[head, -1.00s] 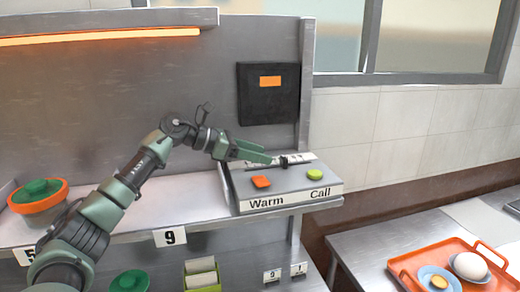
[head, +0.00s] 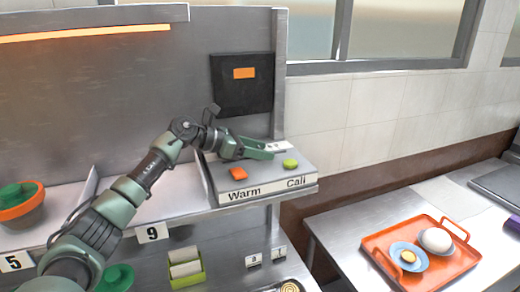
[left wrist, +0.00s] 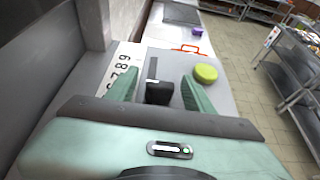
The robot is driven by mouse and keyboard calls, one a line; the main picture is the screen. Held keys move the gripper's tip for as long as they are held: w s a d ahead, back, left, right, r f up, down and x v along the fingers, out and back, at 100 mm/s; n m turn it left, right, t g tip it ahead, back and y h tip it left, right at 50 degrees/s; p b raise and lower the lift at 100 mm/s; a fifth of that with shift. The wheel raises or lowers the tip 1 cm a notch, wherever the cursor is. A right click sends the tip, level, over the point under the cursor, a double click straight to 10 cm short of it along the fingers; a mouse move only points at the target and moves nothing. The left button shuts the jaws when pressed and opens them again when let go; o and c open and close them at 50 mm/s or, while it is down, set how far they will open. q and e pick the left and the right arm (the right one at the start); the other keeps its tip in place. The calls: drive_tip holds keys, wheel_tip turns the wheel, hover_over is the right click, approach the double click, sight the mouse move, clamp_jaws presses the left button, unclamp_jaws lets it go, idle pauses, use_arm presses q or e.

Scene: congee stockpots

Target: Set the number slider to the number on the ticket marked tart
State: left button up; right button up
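The control box (head: 262,176) has an orange button over "Warm", a green button over "Call" and a number slider at its back. In the left wrist view, the slider's black knob (left wrist: 158,92) stands between the green fingers of my left gripper (left wrist: 160,88), with gaps on both sides. The gripper (head: 262,148) is open around the knob. The number strip (left wrist: 118,72) beside the slot shows 7, 8 and 9; its lower numbers are partly hidden by a finger. I cannot tell the knob's exact number. I see no readable ticket marked tart. My right gripper is out of view.
A black panel (head: 241,84) with an orange screen hangs behind the box. A green holder with white cards (head: 186,268) is below. An orange tray (head: 383,244) lies on the right table.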

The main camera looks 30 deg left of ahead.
use_arm(q)
clamp_jaws()
idle(1.3)
